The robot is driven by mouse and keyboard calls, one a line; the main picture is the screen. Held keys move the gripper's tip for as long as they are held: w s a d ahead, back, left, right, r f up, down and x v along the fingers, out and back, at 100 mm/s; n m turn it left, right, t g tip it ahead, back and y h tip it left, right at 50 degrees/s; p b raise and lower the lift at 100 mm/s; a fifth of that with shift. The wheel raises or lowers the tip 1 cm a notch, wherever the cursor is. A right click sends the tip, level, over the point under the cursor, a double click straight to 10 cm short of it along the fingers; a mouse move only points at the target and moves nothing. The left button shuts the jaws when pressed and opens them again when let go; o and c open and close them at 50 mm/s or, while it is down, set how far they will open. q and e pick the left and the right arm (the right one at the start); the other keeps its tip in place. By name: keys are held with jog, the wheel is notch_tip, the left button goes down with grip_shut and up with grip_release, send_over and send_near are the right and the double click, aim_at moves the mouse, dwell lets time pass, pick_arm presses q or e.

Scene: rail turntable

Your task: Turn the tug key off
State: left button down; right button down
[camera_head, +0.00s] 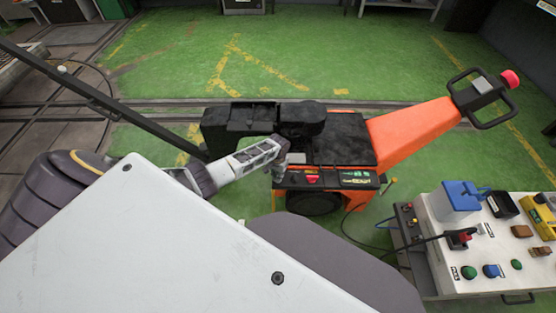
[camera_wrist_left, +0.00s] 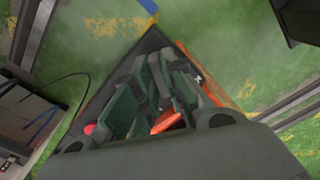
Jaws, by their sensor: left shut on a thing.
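The orange and black tug (camera_head: 415,128) stands on the rails with its handle pointing to the back right. My left gripper (camera_head: 279,174) is at the left end of this panel, fingers pointing down, shut on the tug key. The key itself is hidden by the fingers, so its angle cannot be told. In the left wrist view the dark fingers (camera_wrist_left: 148,92) are over the tug, with a bit of orange showing between them. My right gripper is not in view.
A white cart (camera_head: 440,250) with a blue box (camera_head: 459,198), buttons and a plugged black cable stands close to the right of the tug. A cable runs between cart and tug. Open green floor (camera_head: 270,60) lies behind the rails.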

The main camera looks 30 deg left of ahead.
pick_arm(q)
jog(key=shift+d+n+p, duration=0.1)
jog(key=shift+n+p, duration=0.5)
jog(key=shift+n, duration=0.2)
jog(key=shift+n+p, duration=0.9)
jog(key=shift+n, duration=0.6)
jog(key=shift+n+p, duration=0.3)
jog(key=shift+n, duration=0.4)
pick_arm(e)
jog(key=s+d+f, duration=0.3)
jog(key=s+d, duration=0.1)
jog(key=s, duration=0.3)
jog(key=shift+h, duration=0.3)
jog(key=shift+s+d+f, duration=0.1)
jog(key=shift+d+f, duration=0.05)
pick_arm(q)
jog(key=c, duration=1.5)
grip_release()
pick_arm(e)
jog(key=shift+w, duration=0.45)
pick_arm(q)
jog(key=shift+r, duration=0.15)
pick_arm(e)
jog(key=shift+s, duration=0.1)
